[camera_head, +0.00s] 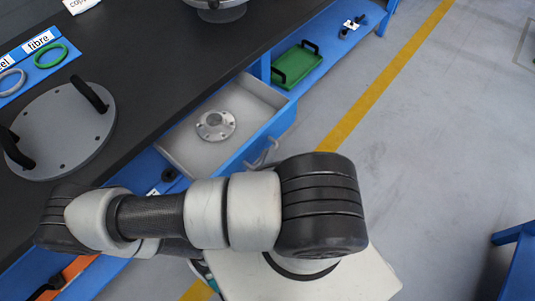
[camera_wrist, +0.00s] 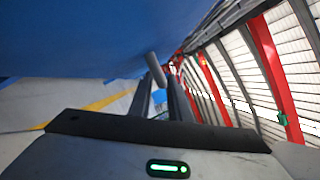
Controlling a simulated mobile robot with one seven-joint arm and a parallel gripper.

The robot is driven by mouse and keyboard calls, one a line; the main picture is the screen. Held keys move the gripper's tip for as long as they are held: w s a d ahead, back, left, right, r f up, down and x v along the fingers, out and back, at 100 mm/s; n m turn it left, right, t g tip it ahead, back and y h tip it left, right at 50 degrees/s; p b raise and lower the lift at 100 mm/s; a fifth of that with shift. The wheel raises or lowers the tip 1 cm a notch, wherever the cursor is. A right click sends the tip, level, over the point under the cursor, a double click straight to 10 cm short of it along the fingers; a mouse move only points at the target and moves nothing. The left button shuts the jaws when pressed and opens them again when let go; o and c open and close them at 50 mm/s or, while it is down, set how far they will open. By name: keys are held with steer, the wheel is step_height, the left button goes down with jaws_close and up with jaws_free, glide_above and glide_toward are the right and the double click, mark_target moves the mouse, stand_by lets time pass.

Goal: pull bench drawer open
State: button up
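The bench drawer (camera_head: 188,152) stands well out from the blue bench front in the head view, with its pale inside showing. A round metal flange (camera_head: 215,125) lies in it. A grey handle (camera_head: 264,152) shows at the drawer front, partly hidden by my arm. In the wrist view, the two dark fingers of my gripper (camera_wrist: 161,82) are on either side of the grey handle bar (camera_wrist: 155,68) and appear closed on it. The blue drawer front (camera_wrist: 80,40) fills the upper left there. My gripper is hidden behind my arm in the head view.
The dark bench top (camera_head: 150,60) holds a grey disc (camera_head: 65,130) with two black handles. A green tray (camera_head: 297,65) sits on a blue shelf beyond the drawer. A yellow line (camera_head: 385,75) crosses open grey floor at right. A blue frame (camera_head: 515,255) stands at lower right.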

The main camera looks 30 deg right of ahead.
steer(key=v, duration=1.6)
steer(key=shift+a+f, duration=0.1)
